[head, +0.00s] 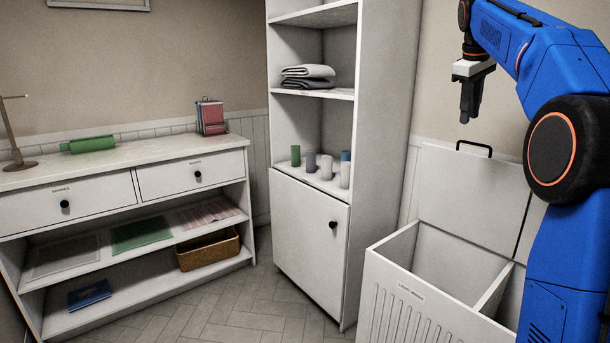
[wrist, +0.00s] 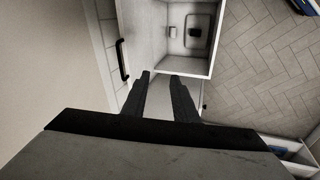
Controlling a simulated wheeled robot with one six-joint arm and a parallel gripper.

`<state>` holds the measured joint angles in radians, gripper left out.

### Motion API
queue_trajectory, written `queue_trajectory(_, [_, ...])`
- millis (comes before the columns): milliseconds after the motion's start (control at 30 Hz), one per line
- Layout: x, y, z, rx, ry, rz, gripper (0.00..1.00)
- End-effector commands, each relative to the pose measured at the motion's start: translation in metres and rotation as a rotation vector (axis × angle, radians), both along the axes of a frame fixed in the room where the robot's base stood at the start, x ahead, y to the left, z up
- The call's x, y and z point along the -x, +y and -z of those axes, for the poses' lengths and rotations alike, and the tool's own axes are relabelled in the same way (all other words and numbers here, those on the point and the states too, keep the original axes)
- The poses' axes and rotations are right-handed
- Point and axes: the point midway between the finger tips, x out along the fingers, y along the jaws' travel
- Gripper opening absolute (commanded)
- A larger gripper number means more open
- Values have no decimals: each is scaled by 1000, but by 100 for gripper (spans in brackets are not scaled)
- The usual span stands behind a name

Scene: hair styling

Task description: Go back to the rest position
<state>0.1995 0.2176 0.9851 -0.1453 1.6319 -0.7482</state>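My gripper (head: 470,112) hangs from my blue arm at the upper right of the head view, pointing down above the open white hamper (head: 385,295). In the wrist view its two dark fingers (wrist: 162,84) are apart, with nothing held between them. Below them in that view is the hamper's white divider area. The gripper is well above the hamper and touches nothing.
The hamper's raised lid (head: 465,200) has a black handle. A tall white cabinet (head: 385,130) stands left of it, with folded cloths (head: 308,77) and several cylinders on shelves. A white dresser (head: 160,185) stands farther left. Herringbone floor (head: 235,315) is clear between.

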Motion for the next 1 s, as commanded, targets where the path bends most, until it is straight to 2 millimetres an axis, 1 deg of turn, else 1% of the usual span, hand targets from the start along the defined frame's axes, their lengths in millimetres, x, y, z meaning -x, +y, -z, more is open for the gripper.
queue_trajectory(33, [15,9,1,-8,-8,9,26])
queue_trajectory(267, [72,44,23,-53,-47,66,26])
queue_trajectory(467, [127,73,53,-97,-78,117,26])
queue_trajectory(567, [156,86,71,-119,-92,144,26])
queue_trajectory(767, [215,110,117,-168,-118,200,26])
queue_trajectory(900, [258,125,153,-203,-135,241,26])
queue_trajectory(967, [276,131,171,-219,-143,259,26])
queue_trajectory(1000, [288,135,183,-230,-146,271,26])
